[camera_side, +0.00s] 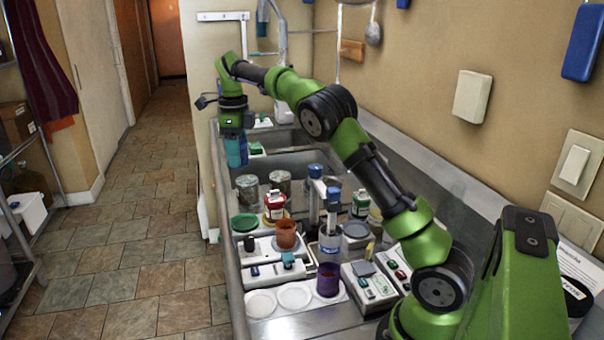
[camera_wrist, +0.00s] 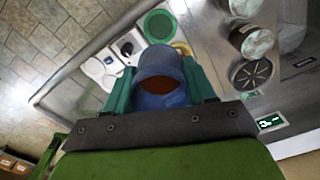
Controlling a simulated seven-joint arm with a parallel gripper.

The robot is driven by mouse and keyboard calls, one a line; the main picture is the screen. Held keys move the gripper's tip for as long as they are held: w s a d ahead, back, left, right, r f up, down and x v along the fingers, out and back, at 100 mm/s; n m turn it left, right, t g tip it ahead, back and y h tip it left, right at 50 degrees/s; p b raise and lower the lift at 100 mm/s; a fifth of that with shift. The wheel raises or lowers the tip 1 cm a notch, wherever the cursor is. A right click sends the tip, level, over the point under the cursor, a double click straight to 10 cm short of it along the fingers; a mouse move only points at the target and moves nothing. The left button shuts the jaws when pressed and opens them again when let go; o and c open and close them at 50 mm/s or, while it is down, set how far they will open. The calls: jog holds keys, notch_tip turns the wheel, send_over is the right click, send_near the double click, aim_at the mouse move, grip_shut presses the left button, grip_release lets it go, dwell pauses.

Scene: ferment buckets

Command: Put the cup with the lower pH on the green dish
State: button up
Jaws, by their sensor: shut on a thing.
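My gripper (camera_side: 236,152) is shut on a blue cup (camera_wrist: 158,82), high at the far left end of the metal counter. In the wrist view the cup sits between the two teal fingers, with something reddish-brown visible inside it. The green dish (camera_side: 244,223) lies flat and empty on the counter, nearer the side camera than my gripper; it also shows in the wrist view (camera_wrist: 161,25). An orange-brown cup (camera_side: 286,234) stands on a white device. A purple cup (camera_side: 328,280) stands at the front by white round pads. No pH reading is legible.
Two grey-green cans (camera_side: 247,188) stand behind the green dish. A red jar (camera_side: 275,205) is right of the dish. White round pads (camera_side: 261,303) lie at the front, and a device with buttons (camera_side: 371,287) is right of them. A sink basin (camera_side: 270,165) lies behind the cans.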

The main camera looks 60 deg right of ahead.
notch_tip(320, 180, down, 18)
jog(key=shift+r, duration=0.25)
dwell(0.3)
jog(key=shift+f, duration=0.15)
jog(key=o, duration=1)
jog(key=shift+o, duration=0.2)
